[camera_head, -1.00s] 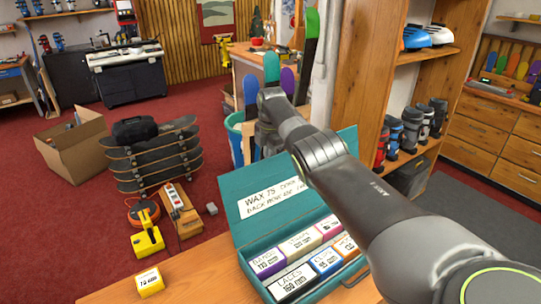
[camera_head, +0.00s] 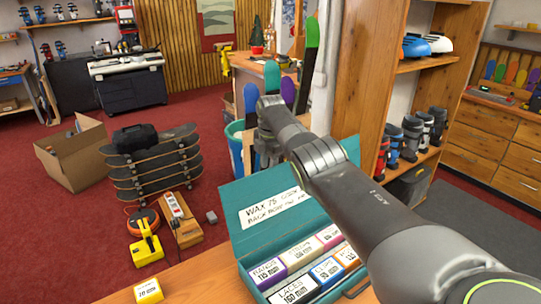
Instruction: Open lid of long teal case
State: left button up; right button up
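The long teal case (camera_head: 239,238) sits on the wooden bench at bottom centre, with its lid raised and leaning back. A white handwritten label shows on the inside of the lid. Several small labelled boxes lie in the case, among them a white "LACES 160 mm" box (camera_head: 294,286) and a purple-ended box (camera_head: 268,273). My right arm crosses in front of the case and hides part of the lid and the right side. My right gripper (camera_head: 266,158) hangs beyond the lid's upper edge in the picture; its fingers are too unclear to judge. My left gripper is out of view.
A small yellow box (camera_head: 148,291) lies on the bench (camera_head: 205,279) left of the case. On the red floor beyond are stacked skateboards (camera_head: 152,170), a cardboard box (camera_head: 72,155) and a yellow tool (camera_head: 146,248). A wooden shelf with boots stands at right.

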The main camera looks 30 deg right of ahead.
notch_tip(320, 180, up, 17)
jog(key=s+b, duration=0.1)
jog(key=b, duration=0.2)
jog(key=shift+s+r, duration=0.15)
jog(key=shift+r, duration=0.05)
